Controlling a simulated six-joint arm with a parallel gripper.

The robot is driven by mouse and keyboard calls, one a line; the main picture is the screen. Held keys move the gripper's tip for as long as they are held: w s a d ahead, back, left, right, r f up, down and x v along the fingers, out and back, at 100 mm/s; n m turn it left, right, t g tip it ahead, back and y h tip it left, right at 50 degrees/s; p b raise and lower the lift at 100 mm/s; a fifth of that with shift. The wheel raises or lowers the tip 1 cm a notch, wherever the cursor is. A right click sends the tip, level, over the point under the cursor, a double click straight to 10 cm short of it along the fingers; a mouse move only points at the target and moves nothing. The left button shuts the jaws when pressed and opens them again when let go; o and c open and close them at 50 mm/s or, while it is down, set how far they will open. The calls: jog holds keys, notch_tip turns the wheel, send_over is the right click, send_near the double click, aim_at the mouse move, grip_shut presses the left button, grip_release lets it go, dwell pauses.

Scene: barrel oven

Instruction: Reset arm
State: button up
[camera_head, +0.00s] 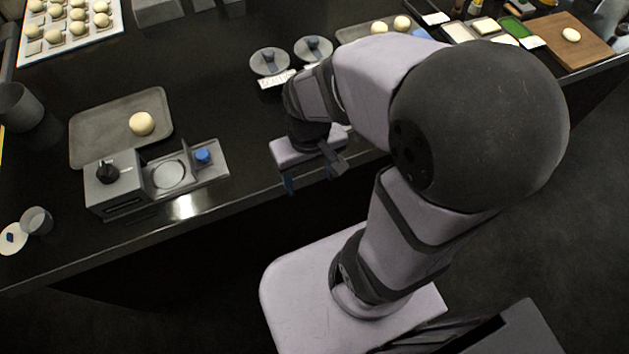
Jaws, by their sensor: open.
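My gripper (311,176) hangs at the front edge of the black counter (235,130), near the middle of the view. Its fingers are apart, with a blue tip showing on the left one. I see nothing between them. My arm bends above it and hides part of the counter behind. A grey machine (118,190) with a black knob and a blue button stands on the counter to the left of my gripper, apart from it.
A grey tray (90,128) with one dough ball (142,123) lies behind the machine. Two round grey lids (269,61) (314,48) sit behind my gripper. A wooden board (560,35) is at far right. The counter between machine and gripper is clear.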

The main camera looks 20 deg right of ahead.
jog(key=shift+s+d+f, duration=0.15)
jog(key=shift+s, duration=0.3)
jog(key=shift+s+d+f, duration=0.1)
jog(key=shift+s, duration=0.3)
notch_tip(320, 180, up, 6)
jog(key=p, duration=0.5)
jog(key=shift+f+p, duration=0.15)
jog(key=shift+p, duration=0.2)
